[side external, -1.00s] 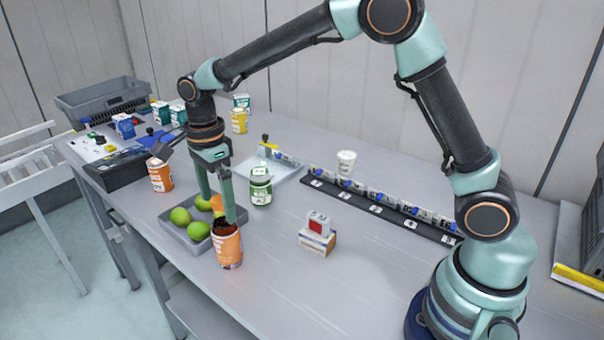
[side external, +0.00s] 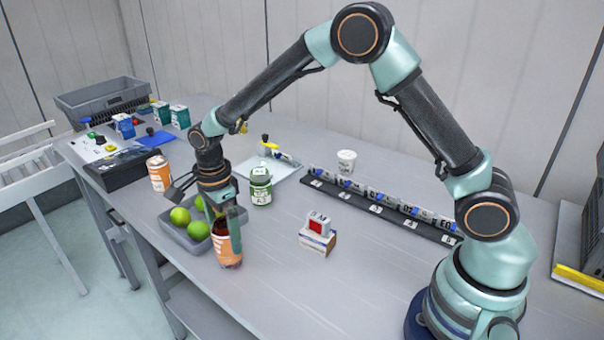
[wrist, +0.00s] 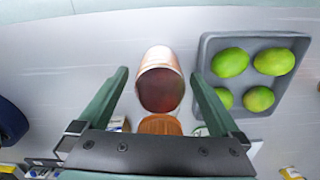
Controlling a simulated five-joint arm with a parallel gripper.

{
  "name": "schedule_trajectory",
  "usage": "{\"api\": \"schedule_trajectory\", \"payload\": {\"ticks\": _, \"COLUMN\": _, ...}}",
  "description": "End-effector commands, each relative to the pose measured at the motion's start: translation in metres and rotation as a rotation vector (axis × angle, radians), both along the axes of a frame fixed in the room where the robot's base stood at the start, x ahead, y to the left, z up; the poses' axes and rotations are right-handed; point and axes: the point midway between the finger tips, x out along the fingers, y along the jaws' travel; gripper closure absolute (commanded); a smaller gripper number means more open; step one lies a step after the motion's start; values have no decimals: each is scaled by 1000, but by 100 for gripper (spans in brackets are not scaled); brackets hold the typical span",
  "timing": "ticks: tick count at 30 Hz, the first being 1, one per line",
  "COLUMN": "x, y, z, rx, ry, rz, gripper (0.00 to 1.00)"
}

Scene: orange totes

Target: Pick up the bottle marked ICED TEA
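A bottle (side external: 229,252) with an orange-and-white label stands upright near the table's front edge. Its lettering is too small to read. My gripper (side external: 226,224) is low over it, with a finger on either side, hiding its upper part. In the wrist view the bottle (wrist: 160,88) shows dark amber contents and an orange cap (wrist: 160,125). There my gripper (wrist: 160,76) is open around the bottle, with narrow gaps visible on both sides.
A grey tray (side external: 166,224) of green fruit sits close beside the bottle. A green-labelled jar (side external: 260,186) stands behind. An orange-labelled container (side external: 160,174) stands further left.

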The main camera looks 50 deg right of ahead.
Motion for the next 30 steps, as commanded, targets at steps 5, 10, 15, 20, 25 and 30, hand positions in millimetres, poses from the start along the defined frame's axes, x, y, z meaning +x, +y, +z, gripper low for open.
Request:
{"api": "schedule_trajectory", "payload": {"ticks": 5, "x": 0, "y": 0, "z": 0, "rx": 0, "ry": 0, "rz": 0, "gripper": 69}}
{"api": "schedule_trajectory", "payload": {"ticks": 10, "x": 1, "y": 0, "z": 1, "rx": 1, "ry": -3, "rz": 0, "gripper": 100}}
{"api": "schedule_trajectory", "payload": {"ticks": 15, "x": 1, "y": 0, "z": 2, "rx": 1, "ry": -3, "rz": 0, "gripper": 100}}
{"api": "schedule_trajectory", "payload": {"ticks": 20, "x": 1, "y": 0, "z": 6, "rx": 1, "ry": -4, "rz": 0, "gripper": 100}}
{"api": "schedule_trajectory", "payload": {"ticks": 25, "x": 2, "y": 1, "z": 23, "rx": 2, "ry": -7, "rz": 0, "gripper": 100}}
{"api": "schedule_trajectory", "payload": {"ticks": 30, "x": 2, "y": 1, "z": 57, "rx": 3, "ry": -8, "rz": 0, "gripper": 100}}
